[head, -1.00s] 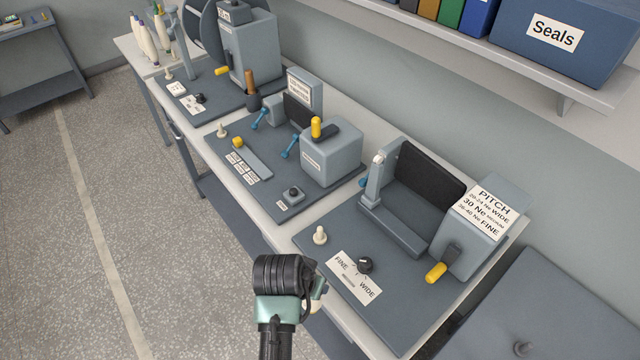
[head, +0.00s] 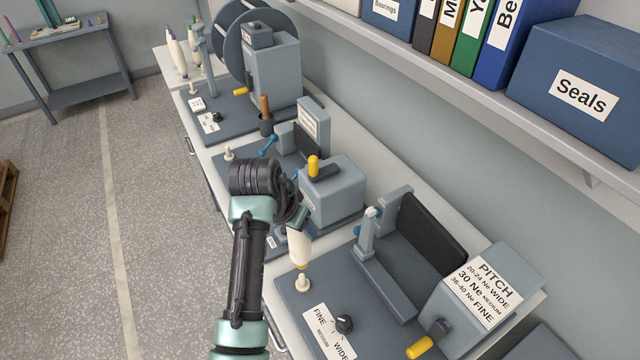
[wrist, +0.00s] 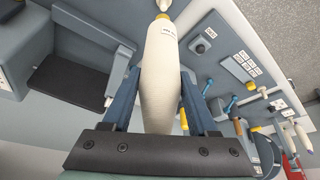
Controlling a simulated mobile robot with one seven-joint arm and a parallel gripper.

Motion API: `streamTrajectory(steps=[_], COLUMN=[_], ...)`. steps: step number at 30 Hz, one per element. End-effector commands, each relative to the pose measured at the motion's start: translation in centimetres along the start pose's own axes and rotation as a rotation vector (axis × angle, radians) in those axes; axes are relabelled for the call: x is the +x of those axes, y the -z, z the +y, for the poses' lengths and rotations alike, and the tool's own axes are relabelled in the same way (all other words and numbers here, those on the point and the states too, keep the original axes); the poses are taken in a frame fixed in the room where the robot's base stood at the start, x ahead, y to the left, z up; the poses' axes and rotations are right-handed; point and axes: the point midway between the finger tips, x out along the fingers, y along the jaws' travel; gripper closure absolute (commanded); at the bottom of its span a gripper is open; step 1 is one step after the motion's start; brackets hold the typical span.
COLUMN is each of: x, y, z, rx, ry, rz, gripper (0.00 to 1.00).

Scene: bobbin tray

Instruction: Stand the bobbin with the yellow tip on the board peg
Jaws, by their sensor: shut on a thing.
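My gripper (wrist: 160,76) is shut on a white bobbin (wrist: 161,85), with one blue-grey finger on each side. In the head view the bobbin (head: 299,248) hangs roughly upright below my gripper, its yellow end pointing down. A small cream peg (head: 302,284) stands on the nearest grey board (head: 290,300), just under that yellow end. The peg also shows beyond the yellow end in the wrist view (wrist: 163,4). I cannot tell whether bobbin and peg touch. The upper part of the bobbin is hidden by my gripper.
The middle machine box (head: 332,190) is close beside my gripper. Several bobbins (head: 178,55) stand at the far end. A shelf (head: 440,70) overhangs the back.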

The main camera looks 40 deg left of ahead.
Motion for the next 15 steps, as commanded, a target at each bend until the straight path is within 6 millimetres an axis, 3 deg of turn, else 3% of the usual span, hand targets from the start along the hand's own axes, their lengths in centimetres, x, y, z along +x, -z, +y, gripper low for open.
streamTrajectory(steps=[15], x=[3.4], y=[-1.4], z=[0.0], rx=[-0.001], ry=[0.000], rz=[0.002], gripper=[1.00])
